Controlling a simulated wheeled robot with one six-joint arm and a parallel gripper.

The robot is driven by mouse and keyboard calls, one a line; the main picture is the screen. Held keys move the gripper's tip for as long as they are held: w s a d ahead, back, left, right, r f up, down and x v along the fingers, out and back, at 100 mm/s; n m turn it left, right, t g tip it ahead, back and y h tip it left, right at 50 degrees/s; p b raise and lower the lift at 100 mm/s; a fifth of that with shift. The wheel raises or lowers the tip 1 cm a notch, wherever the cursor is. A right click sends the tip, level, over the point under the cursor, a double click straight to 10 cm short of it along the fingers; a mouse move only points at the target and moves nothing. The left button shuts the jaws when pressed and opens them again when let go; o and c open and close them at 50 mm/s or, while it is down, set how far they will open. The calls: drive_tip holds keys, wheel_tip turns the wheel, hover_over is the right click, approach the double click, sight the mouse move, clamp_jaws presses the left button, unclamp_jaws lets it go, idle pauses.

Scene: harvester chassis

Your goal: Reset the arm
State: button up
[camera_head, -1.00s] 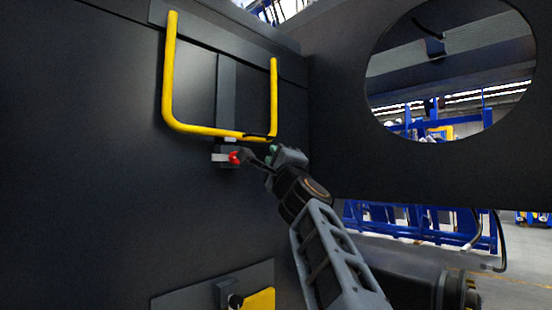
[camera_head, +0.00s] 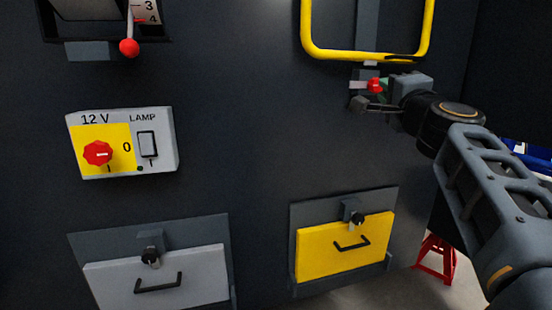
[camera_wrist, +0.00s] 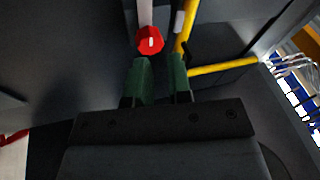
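My gripper (camera_head: 374,95) is at the right of the head view, beside a small red knob (camera_head: 375,85) under the yellow U-shaped bar (camera_head: 310,40). In the wrist view the two green fingers of my gripper (camera_wrist: 160,60) stand apart with nothing between them. The red knob (camera_wrist: 150,40) lies just beyond the left fingertip, and I cannot tell whether they touch. The yellow bar (camera_wrist: 222,67) runs beyond the right finger. My arm reaches in from the lower right of the head view.
The dark chassis wall holds a 12 V lamp box (camera_head: 122,143), a red-tipped lever (camera_head: 129,47), a grey drawer (camera_head: 160,280) and a yellow drawer (camera_head: 345,247). A red stand (camera_head: 437,258) is on the floor at right. The wall between these fittings is bare.

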drive_tip(key=s+a+f+n+g+y+p, duration=0.25)
drive_tip(key=a+n+g+p, duration=0.4)
drive_tip(key=p, duration=0.35)
drive_tip(key=s+f+n+g+h+p, duration=0.1)
drive_tip(key=s+f+n+g+p, duration=0.3)
drive_tip(key=s+p, duration=0.4)
drive_tip(key=s+a+f+n+g+h+p, duration=0.1)
drive_tip(key=s+f+n+g+h+p, duration=0.1)
drive_tip(key=s+f+n+g+p, duration=0.3)
drive_tip(key=shift+s+a+f+g+p, duration=0.2)
drive_tip(key=shift+s+f+g+p, duration=0.5)
drive_tip(key=shift+s+p, duration=2.05)
drive_tip(key=shift+o, duration=0.3)
drive_tip(key=shift+w+r+g+h+p, duration=0.25)
drive_tip(key=shift+w+r+p, duration=0.05)
drive_tip(key=shift+w+p, duration=0.3)
